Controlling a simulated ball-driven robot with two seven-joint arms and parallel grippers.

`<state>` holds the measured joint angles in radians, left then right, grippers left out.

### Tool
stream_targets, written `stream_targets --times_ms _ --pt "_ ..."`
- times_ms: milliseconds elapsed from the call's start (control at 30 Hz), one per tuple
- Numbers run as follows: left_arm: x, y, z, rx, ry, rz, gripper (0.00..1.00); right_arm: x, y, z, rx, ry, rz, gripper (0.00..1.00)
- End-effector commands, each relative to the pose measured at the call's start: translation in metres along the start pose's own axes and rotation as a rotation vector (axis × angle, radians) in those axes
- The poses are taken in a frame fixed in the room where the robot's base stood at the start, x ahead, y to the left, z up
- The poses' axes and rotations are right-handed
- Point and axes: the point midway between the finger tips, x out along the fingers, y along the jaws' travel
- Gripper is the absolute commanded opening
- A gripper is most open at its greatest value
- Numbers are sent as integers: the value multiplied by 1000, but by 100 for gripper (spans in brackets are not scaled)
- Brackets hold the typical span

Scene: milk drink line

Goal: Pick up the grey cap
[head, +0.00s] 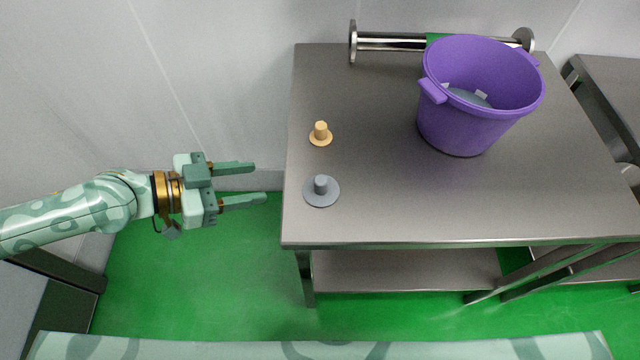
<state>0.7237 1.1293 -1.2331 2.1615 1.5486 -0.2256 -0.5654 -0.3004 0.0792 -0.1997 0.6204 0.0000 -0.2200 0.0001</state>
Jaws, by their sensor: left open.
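The grey cap (323,191) is a flat round disc with a short upright knob. It sits on the steel table (400,200) near its left edge, towards the front. My left gripper (260,183) is open and empty, left of the table edge. Its two fingers point right, towards the grey cap, with a clear gap between them and the cap. My right gripper is not in view.
A smaller tan cap (320,135) sits just behind the grey one. A purple bucket (468,125) with grey contents stands at the back right. A steel pipe with flanged ends (390,42) lies along the back edge. The table's front middle is clear.

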Motion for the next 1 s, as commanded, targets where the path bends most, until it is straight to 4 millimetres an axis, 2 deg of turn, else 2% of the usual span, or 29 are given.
stream_targets --times_ms 67,167,333,500,767,1000 --pt "-3 10 -9 -5 5 25 48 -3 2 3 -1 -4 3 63" --pt "7 15 -14 -12 9 36 48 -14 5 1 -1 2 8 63" --pt "48 17 -17 -13 11 35 48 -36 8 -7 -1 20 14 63" --pt "87 17 -12 -13 8 34 48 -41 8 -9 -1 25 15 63" --pt "111 19 -10 -14 6 33 48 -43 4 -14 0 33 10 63" --pt "149 23 -10 -14 7 33 48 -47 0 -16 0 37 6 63"
